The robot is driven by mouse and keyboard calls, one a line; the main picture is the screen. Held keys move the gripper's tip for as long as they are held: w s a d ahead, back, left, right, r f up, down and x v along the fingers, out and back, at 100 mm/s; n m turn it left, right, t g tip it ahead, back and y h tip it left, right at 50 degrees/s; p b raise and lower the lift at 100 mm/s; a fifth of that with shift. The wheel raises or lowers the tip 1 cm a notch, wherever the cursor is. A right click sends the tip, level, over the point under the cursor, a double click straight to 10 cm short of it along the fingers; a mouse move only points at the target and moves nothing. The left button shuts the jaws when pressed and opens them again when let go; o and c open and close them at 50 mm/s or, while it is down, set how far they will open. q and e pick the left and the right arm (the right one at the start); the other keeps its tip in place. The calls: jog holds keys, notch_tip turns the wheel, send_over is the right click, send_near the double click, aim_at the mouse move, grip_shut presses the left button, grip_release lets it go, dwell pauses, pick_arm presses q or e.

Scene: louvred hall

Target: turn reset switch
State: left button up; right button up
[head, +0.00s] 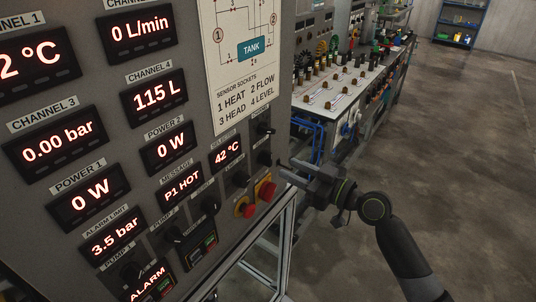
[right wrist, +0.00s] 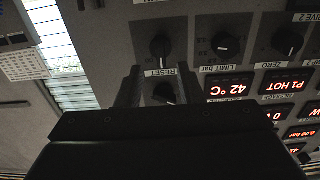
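The reset switch is a black rotary knob (right wrist: 161,47) on the grey panel. Its upside-down RESET label (right wrist: 160,73) sits just below it in the right wrist view. In the head view the knob (head: 265,158) is small, near the panel's right edge. My right gripper (head: 288,170) is open and empty, in front of that edge and apart from the panel. In the right wrist view its two fingers (right wrist: 158,74) frame the RESET label and another black knob (right wrist: 163,92), partly hidden by the gripper body. My left gripper is not in view.
More knobs (right wrist: 226,44) and lit displays (head: 226,153) lie beside the switch. A bench with fittings (head: 345,85) stands behind. The floor at right is clear.

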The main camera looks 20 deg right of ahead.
aim_at(271, 160)
jog(key=p+x, duration=0.1)
jog(key=x, duration=0.4)
jog(key=shift+a+r, duration=0.1)
jog(key=shift+a, duration=0.05)
jog(key=shift+w+a, duration=0.1)
jog(key=shift+w, duration=0.1)
jog(key=shift+w+a, duration=0.1)
jog(key=shift+w, duration=0.05)
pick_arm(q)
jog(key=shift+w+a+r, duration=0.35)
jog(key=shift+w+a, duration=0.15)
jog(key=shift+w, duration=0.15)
pick_arm(e)
jog(key=shift+w+a, duration=0.15)
jog(key=shift+w, duration=0.05)
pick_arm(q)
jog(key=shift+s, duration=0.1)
pick_arm(e)
grip_shut()
